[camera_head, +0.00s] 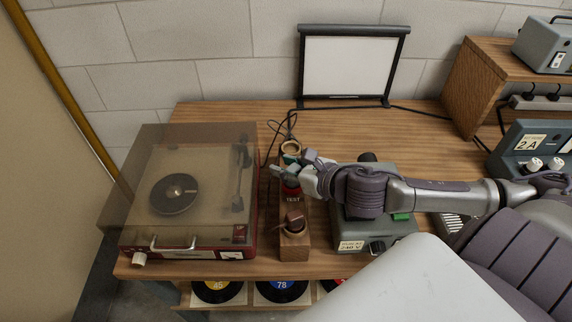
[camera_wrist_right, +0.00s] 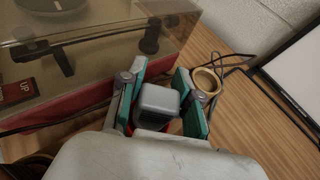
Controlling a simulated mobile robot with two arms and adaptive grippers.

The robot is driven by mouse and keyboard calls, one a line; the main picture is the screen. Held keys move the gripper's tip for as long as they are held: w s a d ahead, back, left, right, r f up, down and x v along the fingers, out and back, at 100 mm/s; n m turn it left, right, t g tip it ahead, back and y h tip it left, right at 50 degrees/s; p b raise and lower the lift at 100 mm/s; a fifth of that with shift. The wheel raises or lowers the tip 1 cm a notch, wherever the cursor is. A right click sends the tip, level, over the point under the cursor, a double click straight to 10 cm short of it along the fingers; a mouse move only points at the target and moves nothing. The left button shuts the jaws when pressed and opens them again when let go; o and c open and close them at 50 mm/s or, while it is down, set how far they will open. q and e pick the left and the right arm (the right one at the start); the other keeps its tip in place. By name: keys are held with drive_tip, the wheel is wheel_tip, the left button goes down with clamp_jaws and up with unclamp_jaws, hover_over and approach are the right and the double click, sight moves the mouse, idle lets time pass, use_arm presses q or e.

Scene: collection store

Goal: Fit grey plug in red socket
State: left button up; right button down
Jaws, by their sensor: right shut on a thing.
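The grey plug (camera_wrist_right: 160,101) shows in the right wrist view between the teal finger pads of my right gripper (camera_wrist_right: 163,103), which is shut on it. In the head view my right gripper (camera_head: 287,172) reaches in from the right over the wooden socket block (camera_head: 294,252). The red socket (camera_head: 291,191) is under the gripper, above the TEST label, and is partly hidden. Red also shows beneath the plug in the wrist view. The plug is over the red socket; I cannot tell how deep it sits. My left gripper is out of view.
A socket with a pale ring (camera_head: 291,148) is behind, and a brown plug (camera_head: 294,221) sits in front on the block. A record player (camera_head: 190,240) stands close on the left, a grey-green box (camera_head: 378,233) on the right. Cables run behind; a framed screen (camera_head: 351,67) stands at the back.

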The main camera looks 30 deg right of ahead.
idle(0.6)
drive_tip(key=shift+f, duration=0.65)
idle(0.3)
drive_tip(key=c, duration=1.1)
unclamp_jaws()
drive_tip(key=shift+r, duration=0.1)
drive_tip(key=shift+p+v, duration=0.5)
drive_tip(key=shift+v, duration=0.95)
drive_tip(key=p+v, duration=0.2)
drive_tip(key=shift+s+r+p, duration=0.2)
drive_tip(key=shift+s+p, duration=0.1)
drive_tip(key=p+v, duration=0.5)
drive_tip(key=shift+s+d+p, duration=0.1)
drive_tip(key=shift+s+p, duration=0.15)
drive_tip(key=shift+p, duration=0.15)
